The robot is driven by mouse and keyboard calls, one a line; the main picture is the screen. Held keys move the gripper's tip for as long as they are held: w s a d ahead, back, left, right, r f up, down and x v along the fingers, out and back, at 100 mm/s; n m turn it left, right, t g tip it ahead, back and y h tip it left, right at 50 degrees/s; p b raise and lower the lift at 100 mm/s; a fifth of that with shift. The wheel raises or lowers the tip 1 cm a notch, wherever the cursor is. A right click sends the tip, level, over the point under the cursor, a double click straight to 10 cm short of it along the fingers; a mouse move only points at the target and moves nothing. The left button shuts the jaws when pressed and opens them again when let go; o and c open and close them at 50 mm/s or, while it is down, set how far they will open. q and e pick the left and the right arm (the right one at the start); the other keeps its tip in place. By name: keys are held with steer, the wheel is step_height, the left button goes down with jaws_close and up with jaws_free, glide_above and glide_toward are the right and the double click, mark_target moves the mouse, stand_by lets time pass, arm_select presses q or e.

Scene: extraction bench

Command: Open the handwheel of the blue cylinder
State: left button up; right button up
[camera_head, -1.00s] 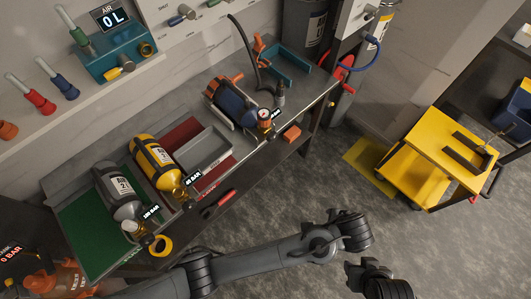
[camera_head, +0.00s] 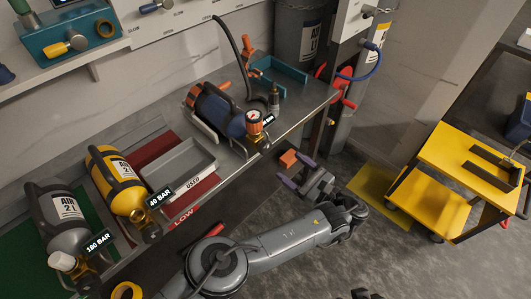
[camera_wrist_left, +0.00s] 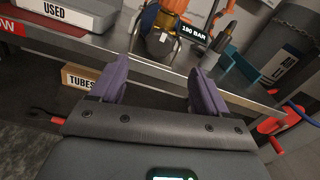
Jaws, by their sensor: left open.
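The blue cylinder (camera_head: 222,110) lies on the bench in a cradle with orange end parts. Its valve end, with a round gauge (camera_head: 253,118) and an orange part beside it, faces the front edge of the bench. My left gripper (camera_head: 298,172) is open and empty, in front of the bench edge and lower right of the valve. In the left wrist view its two purple fingers (camera_wrist_left: 160,72) stand apart, with the valve end (camera_wrist_left: 160,42) beyond them under an orange part. Dark tips of my right arm (camera_head: 362,293) show at the bottom edge.
A grey USED tray (camera_head: 178,168), a yellow cylinder (camera_head: 117,178) and a grey cylinder (camera_head: 60,215) are left on the bench. A TUBES box (camera_wrist_left: 82,78) is below the bench edge.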

mark_target(268, 149)
arm_select(q)
steer(key=x, duration=0.8)
steer(key=shift+w+a+f+p, duration=0.1)
steer(key=shift+a+f+p, duration=0.05)
steer(key=shift+a+p, duration=0.15)
steer(key=shift+w+a, duration=0.4)
steer(key=shift+w, duration=0.1)
steer(key=c, duration=1)
steer(key=shift+c, duration=0.2)
